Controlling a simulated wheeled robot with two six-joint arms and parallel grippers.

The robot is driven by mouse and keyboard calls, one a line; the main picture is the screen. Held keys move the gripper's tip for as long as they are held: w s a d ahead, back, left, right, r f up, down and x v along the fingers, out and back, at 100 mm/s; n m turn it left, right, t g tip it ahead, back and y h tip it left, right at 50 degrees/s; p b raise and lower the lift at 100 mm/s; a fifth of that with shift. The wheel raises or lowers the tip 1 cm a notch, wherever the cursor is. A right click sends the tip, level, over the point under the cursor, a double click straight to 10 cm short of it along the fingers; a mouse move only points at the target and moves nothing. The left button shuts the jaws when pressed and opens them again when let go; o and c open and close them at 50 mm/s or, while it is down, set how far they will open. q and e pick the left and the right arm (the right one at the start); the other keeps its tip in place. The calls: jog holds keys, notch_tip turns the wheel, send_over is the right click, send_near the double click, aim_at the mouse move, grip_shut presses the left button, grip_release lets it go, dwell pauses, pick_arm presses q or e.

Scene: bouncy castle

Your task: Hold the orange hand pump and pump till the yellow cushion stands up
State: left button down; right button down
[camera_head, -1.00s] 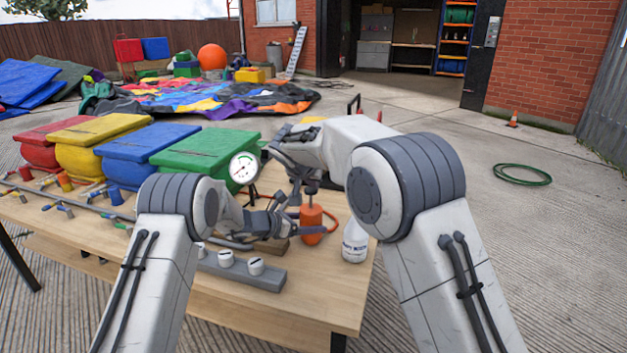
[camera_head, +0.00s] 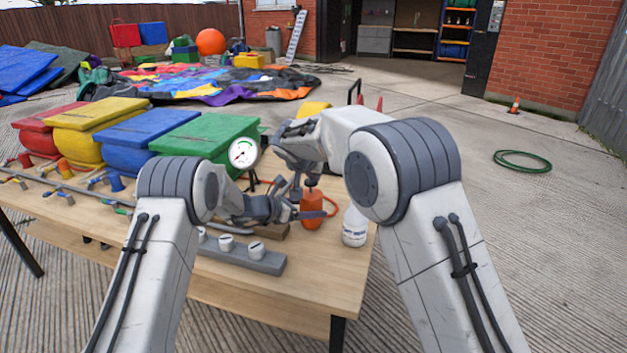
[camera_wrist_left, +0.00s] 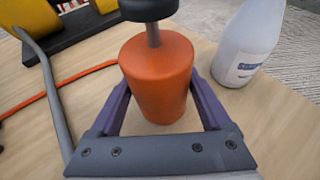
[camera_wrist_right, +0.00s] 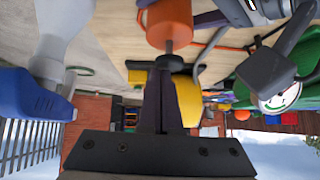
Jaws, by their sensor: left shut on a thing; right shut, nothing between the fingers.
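The orange hand pump (camera_head: 311,210) stands upright on the wooden table near its right end. My left gripper (camera_head: 304,206) is shut around the pump body; the left wrist view shows a finger on each side of the orange body (camera_wrist_left: 155,85). A short length of rod shows between the body and the dark handle (camera_wrist_left: 148,8). My right gripper (camera_wrist_right: 162,75) is shut and empty, its fingertips at the dark handle above the pump. The yellow cushion (camera_head: 313,108) shows partly behind my right arm; its full shape is hidden.
A white bottle (camera_head: 354,226) stands just right of the pump. A round gauge (camera_head: 243,152) is to its left, by the green box (camera_head: 205,135). A grey block with white knobs (camera_head: 240,258) lies in front. An orange hose (camera_wrist_left: 60,85) runs from the pump.

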pick_arm(q)
jog(key=shift+r, duration=0.1)
pick_arm(e)
notch_tip(320, 180, up, 2)
jog(key=shift+r, duration=0.15)
jog(key=v, duration=1)
jog(key=shift+d+r, duration=0.1)
dwell(0.4)
pick_arm(q)
grip_release()
